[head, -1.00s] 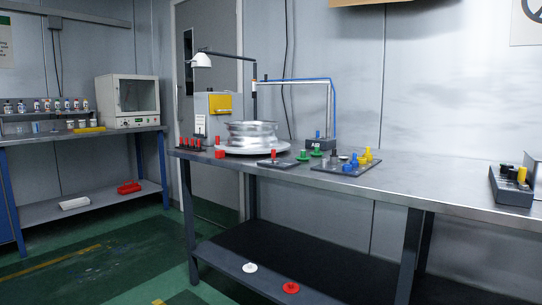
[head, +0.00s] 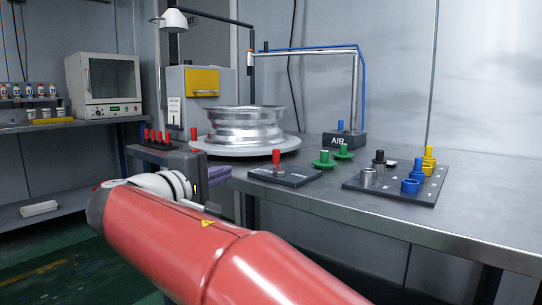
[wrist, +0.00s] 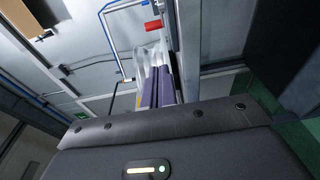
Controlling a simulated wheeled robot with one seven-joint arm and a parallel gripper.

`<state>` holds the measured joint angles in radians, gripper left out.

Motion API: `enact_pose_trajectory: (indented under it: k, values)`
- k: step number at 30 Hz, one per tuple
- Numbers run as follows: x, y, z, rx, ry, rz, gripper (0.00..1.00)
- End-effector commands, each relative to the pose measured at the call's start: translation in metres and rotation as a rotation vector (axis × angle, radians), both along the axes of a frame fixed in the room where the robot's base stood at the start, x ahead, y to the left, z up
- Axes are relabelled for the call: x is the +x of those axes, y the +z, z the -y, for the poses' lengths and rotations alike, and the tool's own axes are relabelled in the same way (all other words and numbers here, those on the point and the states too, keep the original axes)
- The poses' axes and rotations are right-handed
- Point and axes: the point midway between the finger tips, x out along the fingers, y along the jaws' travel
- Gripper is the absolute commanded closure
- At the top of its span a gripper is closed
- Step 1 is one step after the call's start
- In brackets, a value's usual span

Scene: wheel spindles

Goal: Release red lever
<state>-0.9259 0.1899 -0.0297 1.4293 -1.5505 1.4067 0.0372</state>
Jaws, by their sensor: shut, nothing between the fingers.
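A red-capped upright lever (head: 276,160) stands on a small dark base plate (head: 290,177) near the front edge of the steel bench. Another red upright piece (head: 193,133) shows left of the silver wheel rim (head: 245,125). I cannot tell which is the task's lever. My gripper (head: 222,173) is at the bench's front edge, left of the base plate and apart from it. Its purple fingers (wrist: 158,85) are shut and empty in the wrist view. A red piece (wrist: 152,25) shows beyond the fingertips there, not touching them.
The rim sits on a round turntable (head: 250,148). Green knobs (head: 324,160) and a dark peg board (head: 395,190) with blue and yellow pieces are to the right. A row of red pegs (head: 158,137) is at left. The bench (head: 460,205) is bare at right.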

Motion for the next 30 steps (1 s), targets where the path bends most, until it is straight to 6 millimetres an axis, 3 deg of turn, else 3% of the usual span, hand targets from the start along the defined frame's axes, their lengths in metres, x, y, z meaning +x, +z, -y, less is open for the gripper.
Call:
enact_pose_trajectory:
  k: [4, 17, 30]
  values:
    - [-0.002, 0.005, -0.012, -0.017, 0.009, 0.029, 1.00]
    - [0.007, 0.005, -0.006, -0.018, 0.006, 0.028, 1.00]
    - [0.083, 0.006, 0.037, -0.017, 0.003, 0.027, 1.00]
